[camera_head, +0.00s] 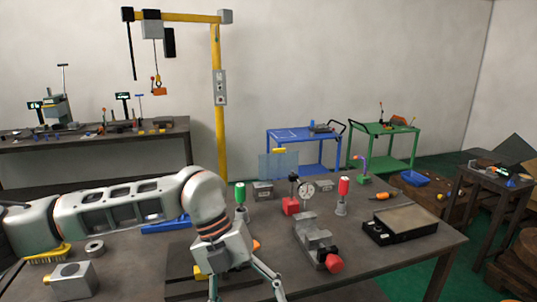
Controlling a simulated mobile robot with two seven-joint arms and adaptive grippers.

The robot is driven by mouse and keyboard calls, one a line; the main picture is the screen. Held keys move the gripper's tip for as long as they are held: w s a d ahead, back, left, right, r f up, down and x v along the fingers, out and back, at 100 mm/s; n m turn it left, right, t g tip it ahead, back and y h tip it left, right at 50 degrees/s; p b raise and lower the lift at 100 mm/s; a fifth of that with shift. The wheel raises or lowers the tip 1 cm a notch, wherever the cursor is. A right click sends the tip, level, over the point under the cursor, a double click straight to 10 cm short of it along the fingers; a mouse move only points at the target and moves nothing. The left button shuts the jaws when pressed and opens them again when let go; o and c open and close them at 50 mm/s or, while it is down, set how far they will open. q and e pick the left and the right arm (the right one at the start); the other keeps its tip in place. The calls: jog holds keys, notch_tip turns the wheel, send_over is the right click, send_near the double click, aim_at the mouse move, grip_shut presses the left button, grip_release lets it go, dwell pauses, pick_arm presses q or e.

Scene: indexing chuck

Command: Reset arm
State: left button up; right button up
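My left arm comes in from the left, across the front of the workbench (400,265). Its gripper (246,290) points down over the bench's front middle. Its fingers are spread apart, and I see nothing held between them; the tips run to the bottom edge of the picture. A dark plate and something yellow lie behind and below the gripper, partly hidden by it. A grey metal vise-like fixture (314,236) with a red knob (334,263) stands to the right of the gripper, apart from it. My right gripper is not in view.
A dial gauge (306,190) on a red base, a red-topped bottle (343,190) and a green-topped bottle (240,192) stand at the back. A black tray (376,238) is at right. A grey block (70,281) and metal ring (94,247) lie left, near my arm.

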pick_arm(q)
jog(key=s+d+r+m+g+h, duration=0.15)
jog(key=s+d+g+h, duration=0.25)
jog(key=s+d+h, duration=0.65)
jog(key=w+d+r+n+t+h, duration=0.3)
jog(key=d+r+n+h, duration=0.2)
jog(key=d+r, duration=0.15)
jog(key=w+a+f+n+t+y, duration=0.2)
jog(key=w+a+f+n+t, duration=0.35)
jog(key=n+t, duration=0.4)
jog(key=w+a+f+n+t+y, duration=0.35)
jog(key=w+a+n+t, duration=0.3)
jog(key=n+t, duration=0.3)
jog(key=s+a+f+n+y, duration=0.2)
jog(key=a+f+n+y, duration=0.15)
jog(key=a+f, duration=0.4)
jog(key=s+a+f+n+y, duration=0.25)
jog(key=a+f+y, duration=0.25)
jog(key=f, duration=0.5)
jog(key=s+a+f+n+g+y, duration=0.3)
jog(key=s+a+f, duration=0.6)
jog(key=f, duration=0.5)
jog(key=shift+s+a+g, duration=0.25)
jog(key=shift+s+g, duration=0.35)
jog(key=shift+s, duration=0.55)
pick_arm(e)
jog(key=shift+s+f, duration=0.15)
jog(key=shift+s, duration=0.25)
